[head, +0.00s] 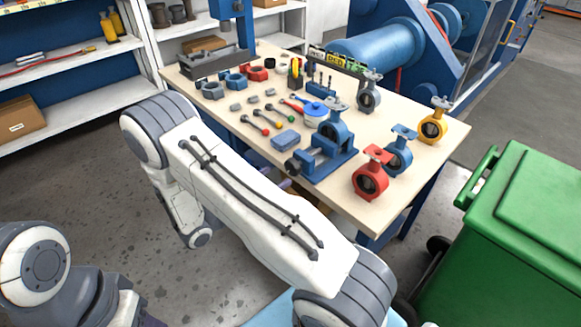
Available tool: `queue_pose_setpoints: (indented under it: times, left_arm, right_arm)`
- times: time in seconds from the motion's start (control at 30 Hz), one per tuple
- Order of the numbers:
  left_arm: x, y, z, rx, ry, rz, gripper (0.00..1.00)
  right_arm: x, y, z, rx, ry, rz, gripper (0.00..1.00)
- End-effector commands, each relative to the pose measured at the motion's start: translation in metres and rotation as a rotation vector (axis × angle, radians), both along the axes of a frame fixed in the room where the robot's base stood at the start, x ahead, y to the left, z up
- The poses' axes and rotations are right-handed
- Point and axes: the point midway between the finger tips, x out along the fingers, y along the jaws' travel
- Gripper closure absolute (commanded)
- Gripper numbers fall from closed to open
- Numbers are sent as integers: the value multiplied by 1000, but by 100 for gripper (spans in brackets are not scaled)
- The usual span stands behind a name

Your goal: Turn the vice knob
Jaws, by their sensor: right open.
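The blue vice (338,166) stands on the table near its front edge in the head view. Its dark knob (292,167) sticks out at the vice's left end. A blue butterfly valve (337,133) stands upright at the vice jaws; I cannot tell whether it is clamped. My right arm crosses the middle of the view and hides most of my right gripper (285,184). Only a small part of it shows beyond the arm, below the table's front edge and apart from the knob. My left gripper is out of view; only left arm links show at the lower left.
The wooden table (232,118) holds red (370,180), blue (398,158), yellow (434,125) and grey (369,98) valves, plus several small tools. A blue box (286,139) lies left of the vice. A green bin (530,230) stands at the right.

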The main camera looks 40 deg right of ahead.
Motion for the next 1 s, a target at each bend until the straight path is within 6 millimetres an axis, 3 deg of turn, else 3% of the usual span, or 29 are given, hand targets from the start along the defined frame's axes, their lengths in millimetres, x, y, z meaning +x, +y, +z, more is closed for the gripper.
queue_pose_setpoints:
  times: [0.1,0.3,0.5,0.73,0.77,0.9,0.97,1.0]
  left_arm:
    - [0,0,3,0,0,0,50]
    - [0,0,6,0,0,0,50]
    - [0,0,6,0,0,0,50]
    - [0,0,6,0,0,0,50]
    - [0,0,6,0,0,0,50]
    - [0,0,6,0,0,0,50]
    - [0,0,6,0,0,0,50]
    - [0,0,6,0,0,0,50]
  right_arm:
    - [0,-25,1,2,0,-6,6]
    - [3,-54,0,2,0,-4,6]
    - [4,-66,0,3,0,-2,6]
    - [5,-66,0,2,-1,0,6]
    - [5,-66,0,2,-1,0,10]
    - [5,-66,0,2,-1,0,64]
    - [5,-66,0,2,-1,0,87]
    - [5,-66,0,2,-1,0,92]
